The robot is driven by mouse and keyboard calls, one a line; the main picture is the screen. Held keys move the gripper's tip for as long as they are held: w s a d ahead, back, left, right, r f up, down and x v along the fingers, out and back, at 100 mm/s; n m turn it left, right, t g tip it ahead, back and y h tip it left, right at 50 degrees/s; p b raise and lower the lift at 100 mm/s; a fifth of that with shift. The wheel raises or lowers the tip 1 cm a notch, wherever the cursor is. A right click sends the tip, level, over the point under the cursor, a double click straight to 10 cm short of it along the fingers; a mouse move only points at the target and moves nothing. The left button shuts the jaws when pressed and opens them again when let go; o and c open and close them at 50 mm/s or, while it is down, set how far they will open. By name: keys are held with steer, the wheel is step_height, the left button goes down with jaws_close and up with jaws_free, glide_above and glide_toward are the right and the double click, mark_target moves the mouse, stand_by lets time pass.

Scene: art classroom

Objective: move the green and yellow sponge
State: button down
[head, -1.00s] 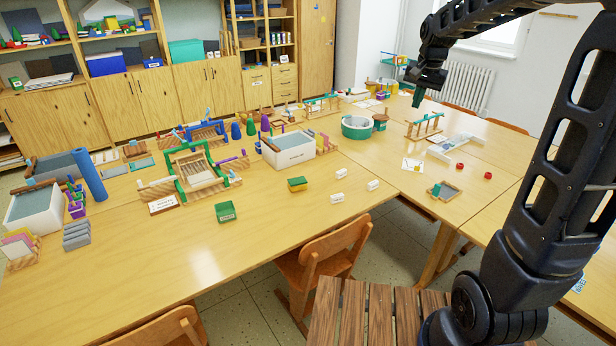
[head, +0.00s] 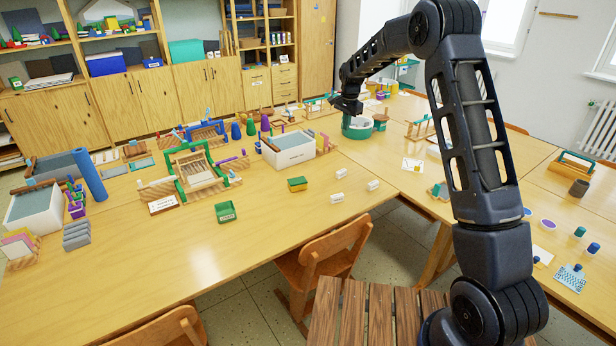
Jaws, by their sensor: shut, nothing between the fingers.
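The green and yellow sponge (head: 297,184) lies on the table, toward its front edge and left of several small white blocks. It has a green top and a yellow lower layer. My gripper (head: 346,106) is up and to the right of the sponge in the head view, over the far part of the tables near the round green-rimmed tub. It is small and dark here, shut and empty, and well apart from the sponge.
A green-rimmed tub (head: 357,127) stands farther back. The table front left is clear.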

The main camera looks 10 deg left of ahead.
steer(key=w+a+f+m, duration=0.2)
steer(key=w+a+f, duration=0.1)
steer(key=a+f, duration=1.2)
steer(key=shift+g+h, duration=0.3)
steer(key=shift+g, duration=0.1)
steer(key=f, duration=0.4)
steer(key=d+f, duration=0.1)
steer(key=f, duration=0.3)
steer(key=d+f, duration=0.1)
steer(key=f, duration=0.3)
steer(key=shift+w+f, duration=0.15)
steer(key=shift+f, duration=0.15)
steer(key=shift+s+a+r, duration=0.1)
steer(key=shift+s+a, duration=0.75)
steer(key=shift+a, duration=0.05)
steer(key=shift+s+a, duration=0.55)
steer(key=shift+a, duration=0.05)
steer(key=s+a, duration=1.4)
steer(key=shift+s+a, duration=0.2)
steer(key=shift+s, duration=0.05)
